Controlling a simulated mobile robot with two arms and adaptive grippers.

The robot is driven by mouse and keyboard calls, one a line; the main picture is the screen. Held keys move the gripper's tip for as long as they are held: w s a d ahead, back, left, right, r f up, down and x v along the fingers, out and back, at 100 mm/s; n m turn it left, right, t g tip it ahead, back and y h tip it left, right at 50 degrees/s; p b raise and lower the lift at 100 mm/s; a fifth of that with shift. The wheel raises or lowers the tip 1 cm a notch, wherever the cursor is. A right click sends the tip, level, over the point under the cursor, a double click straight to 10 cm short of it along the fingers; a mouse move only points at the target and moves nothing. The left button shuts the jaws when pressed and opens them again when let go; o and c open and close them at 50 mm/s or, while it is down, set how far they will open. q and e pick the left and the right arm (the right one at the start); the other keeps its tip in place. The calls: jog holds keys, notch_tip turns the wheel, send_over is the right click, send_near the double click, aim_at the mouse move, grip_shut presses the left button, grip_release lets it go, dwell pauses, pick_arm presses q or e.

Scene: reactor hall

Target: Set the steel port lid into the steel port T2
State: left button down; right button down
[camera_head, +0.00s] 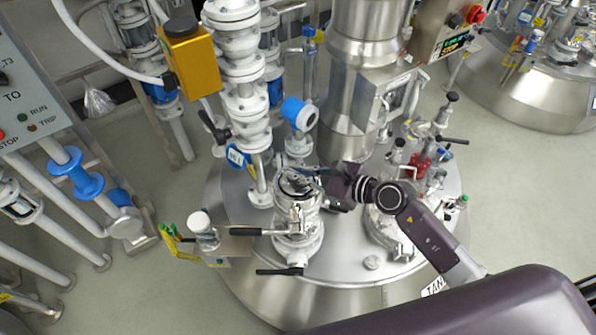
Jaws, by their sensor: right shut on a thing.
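The steel port (297,222) stands upright on the domed tank lid near the middle of the view, with a clamp and black-handled levers around its neck. My right gripper (299,181) comes in from the right, with its fingers pointing left over the port's mouth. It is shut on the steel port lid (291,189), which shows as a small shiny piece at the top of the port. The fingers hide part of the lid and the mouth. I cannot tell whether the lid is seated or held just above the rim. My left gripper is not in view.
A white flanged pipe column (246,110) and a blue-capped instrument (300,114) stand behind the port. A thick steel column (352,100) rises behind my gripper. A small side shelf (235,247) is left of the port. Fittings with a red valve (418,165) crowd the right.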

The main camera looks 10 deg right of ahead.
jog(key=shift+f+b, duration=0.35)
jog(key=shift+f, duration=0.05)
dwell(0.4)
jog(key=c, duration=2)
grip_release()
jog(key=shift+c, duration=0.2)
jog(key=shift+f, duration=0.1)
jog(key=shift+s+d, duration=0.1)
jog(key=v, duration=1.2)
